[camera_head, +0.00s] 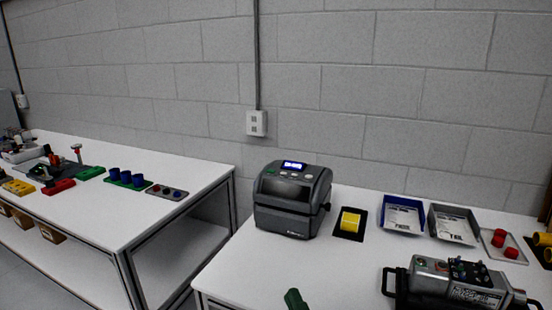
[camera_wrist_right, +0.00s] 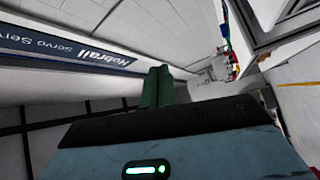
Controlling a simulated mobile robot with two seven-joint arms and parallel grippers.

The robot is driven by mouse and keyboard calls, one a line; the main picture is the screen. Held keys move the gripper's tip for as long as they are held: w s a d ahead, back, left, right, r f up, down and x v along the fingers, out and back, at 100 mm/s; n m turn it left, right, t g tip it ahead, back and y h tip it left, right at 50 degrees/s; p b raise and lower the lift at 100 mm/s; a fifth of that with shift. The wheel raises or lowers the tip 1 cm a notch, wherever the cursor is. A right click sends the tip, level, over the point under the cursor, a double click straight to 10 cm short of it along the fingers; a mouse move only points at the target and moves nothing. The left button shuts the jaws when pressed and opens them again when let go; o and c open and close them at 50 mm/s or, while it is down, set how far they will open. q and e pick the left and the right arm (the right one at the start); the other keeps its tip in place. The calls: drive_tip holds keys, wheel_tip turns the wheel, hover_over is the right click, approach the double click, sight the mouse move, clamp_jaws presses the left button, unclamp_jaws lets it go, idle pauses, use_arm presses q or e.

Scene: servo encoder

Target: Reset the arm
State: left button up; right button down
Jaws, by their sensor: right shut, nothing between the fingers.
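My right gripper (camera_head: 295,299) shows at the bottom edge of the head view as a small pair of green fingertips, low in front of the right table. In the right wrist view its green fingers (camera_wrist_right: 157,87) are together with nothing between them. My left gripper is not in view.
The right table (camera_head: 250,270) holds a dark label printer (camera_head: 291,200), a yellow block (camera_head: 350,221), a blue tray (camera_head: 402,214), a grey tray (camera_head: 453,225), red cylinders (camera_head: 505,243) and a grey tester (camera_head: 455,282). The left table (camera_head: 180,164) holds several coloured fixtures.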

drive_tip(key=s+d+f+m+g+h, duration=0.25)
drive_tip(key=s+d+f+m, duration=0.2)
drive_tip(key=f, duration=0.25)
drive_tip(key=s+d+f+m+g+h, duration=0.25)
drive_tip(key=d+f+g, duration=0.2)
drive_tip(key=f, duration=0.25)
drive_tip(key=s+d+f+m+g+h, duration=0.25)
drive_tip(key=s+d+f+m, duration=0.2)
drive_tip(key=f, duration=0.25)
drive_tip(key=s+d+f+m+g, duration=0.2)
drive_tip(key=s+f+g, duration=0.1)
drive_tip(key=s, duration=0.4)
drive_tip(key=s+d+f+m+g, duration=0.1)
drive_tip(key=s+d+f+g, duration=0.15)
drive_tip(key=s, duration=0.45)
drive_tip(key=s+d+f+m+g, duration=0.2)
drive_tip(key=s+g, duration=0.2)
drive_tip(key=s, duration=0.3)
drive_tip(key=w+a+f+t+y, duration=0.2)
drive_tip(key=w+a+f+t, duration=0.1)
drive_tip(key=w+f+t, duration=0.4)
drive_tip(key=shift+w+f+n+t+p, duration=0.35)
drive_tip(key=shift+w+f+t+p, duration=0.05)
drive_tip(key=shift+f+t, duration=0.45)
drive_tip(key=shift+y, duration=0.25)
